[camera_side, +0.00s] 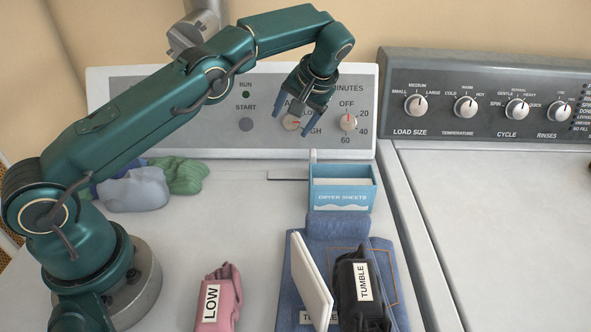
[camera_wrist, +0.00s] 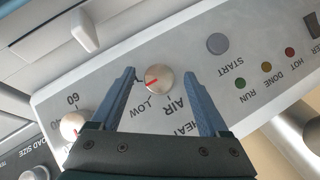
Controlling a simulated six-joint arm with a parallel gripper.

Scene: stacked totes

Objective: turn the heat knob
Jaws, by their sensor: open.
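The heat knob (camera_wrist: 158,79) is a round, pale dial with a red pointer on the light grey dryer panel. In the wrist view its pointer aims left, past the LOW label, toward a mark partly covered by a finger. In the side view the heat knob (camera_side: 291,123) shows between the fingers, with its labels partly hidden. My gripper (camera_side: 292,118) reaches down in front of the panel. In the wrist view my gripper (camera_wrist: 160,73) is open, with one blue finger on each side of the knob and visible gaps to both.
The minutes knob (camera_side: 348,122) sits close to the right of the gripper. A blue dryer sheets box (camera_side: 342,198) stands below it. A pink LOW bundle (camera_side: 222,287), a black TUMBLE bundle (camera_side: 350,275) and folded jeans (camera_side: 335,227) lie in front. The washer panel (camera_side: 490,75) is at right.

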